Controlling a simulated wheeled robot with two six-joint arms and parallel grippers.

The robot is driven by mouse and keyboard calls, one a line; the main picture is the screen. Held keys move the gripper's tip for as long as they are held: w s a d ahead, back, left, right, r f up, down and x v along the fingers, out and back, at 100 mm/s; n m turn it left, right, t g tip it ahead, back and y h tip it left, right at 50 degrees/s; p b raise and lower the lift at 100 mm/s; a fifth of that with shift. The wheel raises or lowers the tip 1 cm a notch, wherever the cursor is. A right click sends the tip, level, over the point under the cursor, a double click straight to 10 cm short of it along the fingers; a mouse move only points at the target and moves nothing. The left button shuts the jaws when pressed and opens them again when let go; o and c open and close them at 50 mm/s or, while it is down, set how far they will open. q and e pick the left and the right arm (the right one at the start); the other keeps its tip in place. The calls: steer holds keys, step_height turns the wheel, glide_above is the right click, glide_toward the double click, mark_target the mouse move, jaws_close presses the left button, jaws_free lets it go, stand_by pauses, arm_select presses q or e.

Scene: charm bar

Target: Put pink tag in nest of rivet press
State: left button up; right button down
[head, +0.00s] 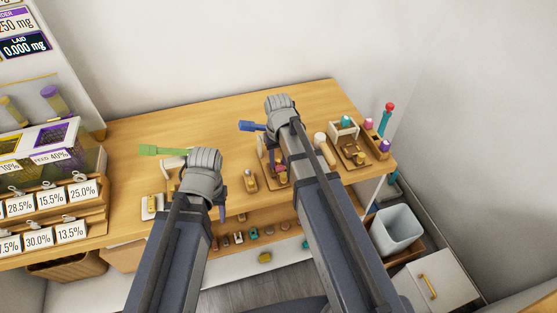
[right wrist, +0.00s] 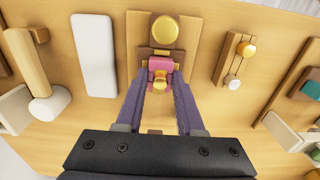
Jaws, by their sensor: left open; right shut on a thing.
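The pink tag (right wrist: 160,66) is between the fingertips of my right gripper (right wrist: 159,82), which is shut on it. A gold piece shows in front of the tag. The tag is over or on the brown base of what looks like the rivet press (right wrist: 136,32), just in front of its round gold part; I cannot tell whether it rests in the nest. In the head view, a blue handle (head: 250,126) shows there and my right arm hides much of the press.
A small board with gold knobs (right wrist: 236,58) lies right. Label racks (head: 50,197) stand at the left. The back of the table (head: 210,112) is clear.

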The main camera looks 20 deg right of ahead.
steer(key=shift+f, duration=0.25)
steer(key=shift+c, duration=2.2)
jaws_free()
steer(key=shift+r, duration=0.1)
step_height(320, 180, up, 8)
steer(key=p, duration=0.7)
steer(key=shift+p, duration=0.3)
steer(key=shift+f, duration=0.2)
